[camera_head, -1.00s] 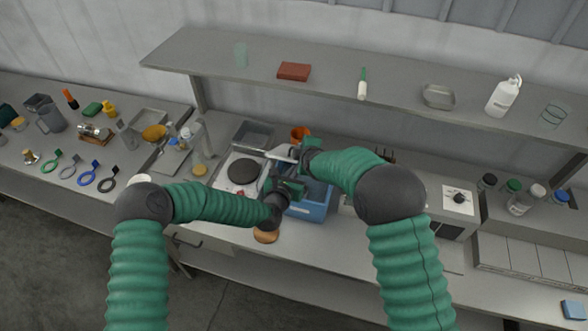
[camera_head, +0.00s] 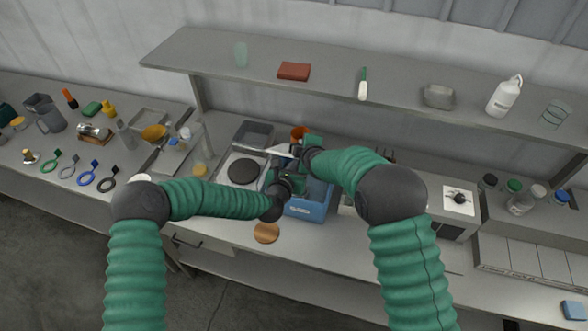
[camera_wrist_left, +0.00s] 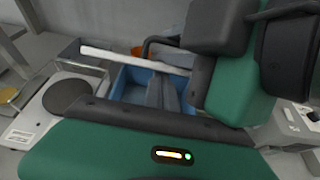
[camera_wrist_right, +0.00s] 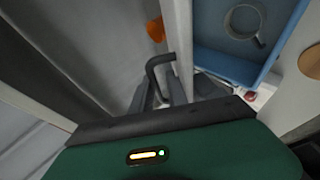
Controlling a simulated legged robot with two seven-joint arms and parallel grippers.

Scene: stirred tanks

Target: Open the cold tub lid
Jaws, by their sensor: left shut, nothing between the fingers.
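The blue cold tub (camera_head: 308,207) stands on the bench at the middle; its inside shows in the left wrist view (camera_wrist_left: 135,88). Its pale lid (camera_head: 280,150) is raised and tilted up, seen nearly edge-on in the left wrist view (camera_wrist_left: 110,56). A dark bent handle (camera_wrist_right: 157,62) stands out from the lid (camera_wrist_right: 181,35) in the right wrist view. My right gripper (camera_wrist_right: 160,88) has its fingers on either side of this handle and looks shut on it. My left gripper (camera_wrist_left: 162,92) is shut and empty over the tub opening. In the head view my arms hide part of the tub.
A hot plate (camera_head: 243,171) stands left of the tub, with a grey metal tray (camera_head: 253,133) behind it. An orange cup (camera_head: 299,133) is behind the lid. A round brown pad (camera_head: 266,233) lies in front. A long shelf (camera_head: 330,78) runs above.

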